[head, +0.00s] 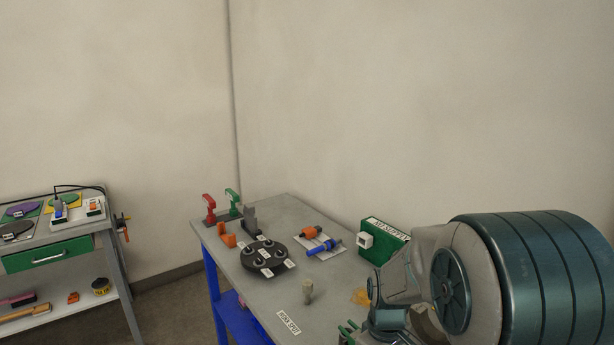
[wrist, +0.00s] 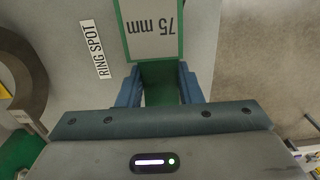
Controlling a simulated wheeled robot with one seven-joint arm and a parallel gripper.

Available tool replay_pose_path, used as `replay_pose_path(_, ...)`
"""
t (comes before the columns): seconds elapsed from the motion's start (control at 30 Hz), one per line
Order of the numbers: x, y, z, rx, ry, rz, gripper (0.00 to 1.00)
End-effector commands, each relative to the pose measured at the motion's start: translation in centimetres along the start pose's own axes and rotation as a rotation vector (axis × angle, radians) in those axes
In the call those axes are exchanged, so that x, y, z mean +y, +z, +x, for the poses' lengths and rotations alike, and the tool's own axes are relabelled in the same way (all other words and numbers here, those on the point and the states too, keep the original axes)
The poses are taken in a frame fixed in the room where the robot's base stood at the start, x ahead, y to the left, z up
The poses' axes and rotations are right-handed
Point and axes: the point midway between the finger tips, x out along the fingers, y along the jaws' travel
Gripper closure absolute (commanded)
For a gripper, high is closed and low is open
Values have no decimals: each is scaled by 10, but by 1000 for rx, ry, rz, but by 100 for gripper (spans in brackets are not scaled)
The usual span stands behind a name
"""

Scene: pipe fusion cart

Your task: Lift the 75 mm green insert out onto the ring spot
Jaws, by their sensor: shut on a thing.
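In the wrist view, the green insert (wrist: 152,62) has a white label reading 75 mm. It lies between the two blue fingers of my gripper (wrist: 160,82), which is shut on it. The RING SPOT label (wrist: 100,50) is on the grey surface just left of the insert. I cannot tell how high the insert is above that surface. In the head view my arm fills the lower right, and the gripper's hold on the insert cannot be made out there.
A grey-brown curved part (wrist: 22,75) is at the wrist view's left edge. In the head view, the bench (head: 255,292) carries a black round holder (head: 264,257), a green labelled box (head: 388,243), orange and blue parts (head: 318,240) and a small upright post (head: 307,291). A cart (head: 60,250) stands left.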

Motion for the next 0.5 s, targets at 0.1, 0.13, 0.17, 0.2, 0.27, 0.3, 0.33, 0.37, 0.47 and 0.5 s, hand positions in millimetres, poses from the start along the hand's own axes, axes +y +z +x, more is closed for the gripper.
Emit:
replay_pose_path(0.1,0,0,-7,2,1,0,100)
replay_pose_path(0.13,0,0,-8,2,1,0,100)
replay_pose_path(0.17,0,0,-9,2,1,0,100)
replay_pose_path(0.2,0,0,-11,2,1,0,100)
replay_pose_path(0.27,0,0,-13,2,1,0,100)
replay_pose_path(0.3,0,0,-15,2,1,0,100)
replay_pose_path(0.33,0,0,-16,1,1,0,100)
replay_pose_path(0.37,0,0,-17,1,1,0,100)
replay_pose_path(0.47,0,0,-21,1,1,0,100)
replay_pose_path(0.5,0,0,-23,1,1,0,100)
